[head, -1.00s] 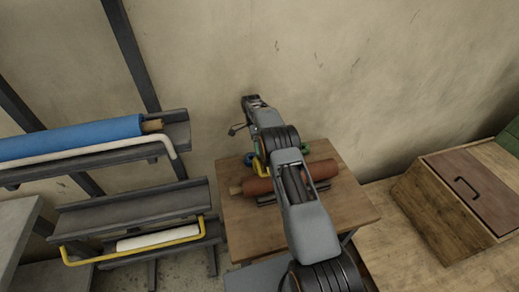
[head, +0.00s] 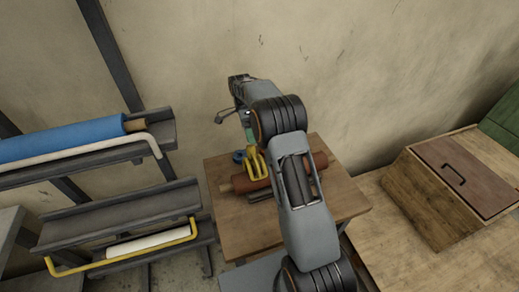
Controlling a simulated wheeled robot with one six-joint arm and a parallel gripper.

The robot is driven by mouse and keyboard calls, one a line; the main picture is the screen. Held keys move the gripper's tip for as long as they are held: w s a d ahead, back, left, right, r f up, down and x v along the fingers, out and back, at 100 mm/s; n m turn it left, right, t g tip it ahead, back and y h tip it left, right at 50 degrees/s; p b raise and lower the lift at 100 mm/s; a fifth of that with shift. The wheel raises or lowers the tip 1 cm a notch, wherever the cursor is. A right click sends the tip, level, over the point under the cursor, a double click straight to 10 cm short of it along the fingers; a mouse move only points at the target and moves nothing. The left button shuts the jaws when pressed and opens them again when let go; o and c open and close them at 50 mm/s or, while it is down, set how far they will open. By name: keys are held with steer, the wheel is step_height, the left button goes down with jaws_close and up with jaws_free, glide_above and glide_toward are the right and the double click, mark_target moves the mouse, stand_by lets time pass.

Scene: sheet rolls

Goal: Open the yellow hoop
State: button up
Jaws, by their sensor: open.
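The yellow hoop (head: 122,257) is a bent bar along the front of the rack's lower shelf (head: 118,228), at the lower left. It lies low across the front of a white roll (head: 148,243), with its right end bent up at the shelf's right end. My gripper (head: 238,80) is at the far end of my raised arm, above the back of the small table and in front of the wall. It is open, well up and to the right of the hoop, and not touching it. Its fingertips are small and hard to make out.
A blue roll (head: 65,139) lies on the upper shelf behind a white hoop (head: 85,153). A wooden table (head: 235,230) holds a red-brown roll (head: 245,183), yellow pieces (head: 255,163) and a blue ring (head: 239,157). A wooden box (head: 425,205) stands at the right.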

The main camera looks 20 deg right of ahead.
steer(key=s+r+b, duration=0.2)
steer(key=s+r, duration=0.1)
steer(key=s, duration=0.5)
steer(key=shift+a+r, duration=0.2)
steer(key=shift+s, duration=0.1)
steer(key=shift+c, duration=0.4)
